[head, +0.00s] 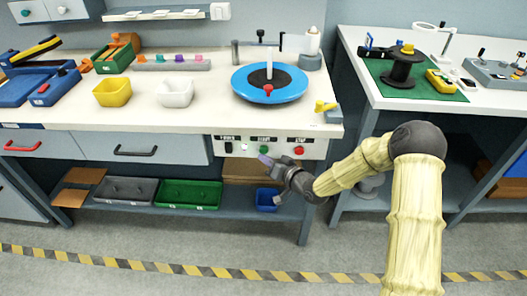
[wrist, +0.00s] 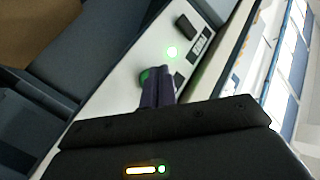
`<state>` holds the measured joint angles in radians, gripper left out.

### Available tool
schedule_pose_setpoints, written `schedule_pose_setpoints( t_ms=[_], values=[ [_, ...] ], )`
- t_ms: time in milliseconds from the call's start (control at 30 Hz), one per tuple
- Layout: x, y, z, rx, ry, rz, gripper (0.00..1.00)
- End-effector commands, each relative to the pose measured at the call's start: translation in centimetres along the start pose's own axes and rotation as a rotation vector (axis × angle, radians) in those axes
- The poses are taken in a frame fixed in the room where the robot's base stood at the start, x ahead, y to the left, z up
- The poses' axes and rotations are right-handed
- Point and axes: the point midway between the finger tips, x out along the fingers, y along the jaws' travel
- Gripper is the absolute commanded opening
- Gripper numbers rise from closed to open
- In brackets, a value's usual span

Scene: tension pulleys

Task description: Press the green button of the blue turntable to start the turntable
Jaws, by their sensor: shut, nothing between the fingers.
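The panel's green button (head: 264,150) shows just above my gripper (head: 265,160) in the head view. In the wrist view, the green button (wrist: 145,77) is partly hidden behind my gripper's fingers (wrist: 158,70). The fingers are shut and empty, with tips at or very close to the button; I cannot tell whether they touch.
A yellow-handled item (head: 325,106) lies at the bench's right edge. A shelf with green (head: 188,206) and grey trays is below.

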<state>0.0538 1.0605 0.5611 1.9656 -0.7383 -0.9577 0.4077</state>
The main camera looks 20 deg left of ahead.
Motion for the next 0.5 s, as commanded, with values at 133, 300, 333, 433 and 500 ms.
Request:
schedule_pose_setpoints(
  t_ms=[133, 300, 333, 433, 500],
  values=[
    [0.01, 0.01, -0.01, 0.0, 0.0, 0.0, 0.0],
    [0.3, 0.24, -0.26, 0.0, 0.002, 0.0, 0.0],
    [0.37, 0.3, -0.31, 0.0, 0.001, 0.0, 0.0],
    [0.53, 0.42, -0.42, 0.0, 0.0, 0.0, 0.0],
    [0.56, 0.44, -0.44, 0.0, -0.001, 0.0, 0.0]
  ],
)
